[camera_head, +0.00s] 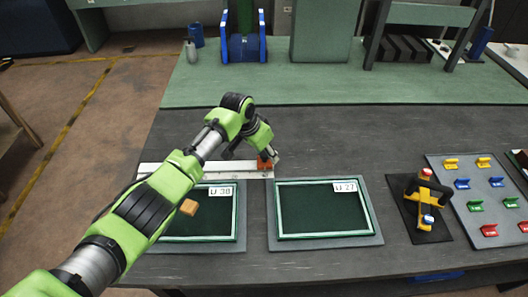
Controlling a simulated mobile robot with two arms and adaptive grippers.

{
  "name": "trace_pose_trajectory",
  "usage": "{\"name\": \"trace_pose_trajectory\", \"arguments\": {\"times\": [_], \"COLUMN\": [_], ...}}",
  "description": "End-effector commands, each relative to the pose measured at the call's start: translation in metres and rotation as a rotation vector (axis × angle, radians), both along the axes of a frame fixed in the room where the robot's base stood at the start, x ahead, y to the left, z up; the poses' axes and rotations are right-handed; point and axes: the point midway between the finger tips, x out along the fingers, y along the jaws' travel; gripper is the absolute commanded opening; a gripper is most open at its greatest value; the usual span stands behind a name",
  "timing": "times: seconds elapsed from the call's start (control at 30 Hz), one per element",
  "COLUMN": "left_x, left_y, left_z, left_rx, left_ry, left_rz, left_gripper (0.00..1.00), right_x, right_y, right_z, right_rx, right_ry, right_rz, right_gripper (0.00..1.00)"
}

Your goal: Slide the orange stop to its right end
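The white rail (225,171) lies across the dark table, along the back edge of the left framed panel. The small orange stop (264,164) is at the right part of the rail, close to its right end. My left arm comes in from the lower left and bends over the rail. My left gripper (267,156) points down at the orange stop and partly covers it. Whether its fingers touch or grip the stop is too small to tell. My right gripper is not in view.
Two green framed panels, labelled LI 38 (220,191) and LI 27 (345,187), lie in front. A wooden block (188,207) shows over the left panel. A yellow-black tool (425,190) and a board of coloured clips (471,219) are at right. Table behind the rail is clear.

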Motion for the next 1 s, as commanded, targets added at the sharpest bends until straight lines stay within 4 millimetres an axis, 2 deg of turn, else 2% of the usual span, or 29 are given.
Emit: {"name": "trace_pose_trajectory", "arguments": {"times": [0.17,0.37,0.47,0.8,1.0], "left_x": [0.001,-0.002,-0.005,-0.023,-0.029], "left_y": [0.002,0.005,0.009,0.026,0.032], "left_z": [0.001,0.013,0.026,0.086,0.106], "left_rx": [0.002,0.001,0.002,0.002,0.002], "left_ry": [-0.001,-0.003,-0.004,-0.004,-0.001], "left_rz": [0.001,0.001,0.000,-0.002,0.000], "left_gripper": [0.39,0.39,0.39,0.39,0.39], "right_x": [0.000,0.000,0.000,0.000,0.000], "right_y": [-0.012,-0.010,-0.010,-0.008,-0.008], "right_z": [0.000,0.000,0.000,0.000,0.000], "right_rx": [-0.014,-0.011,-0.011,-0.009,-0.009], "right_ry": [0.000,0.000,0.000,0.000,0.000], "right_rz": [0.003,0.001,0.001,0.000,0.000], "right_gripper": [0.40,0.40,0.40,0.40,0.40]}}
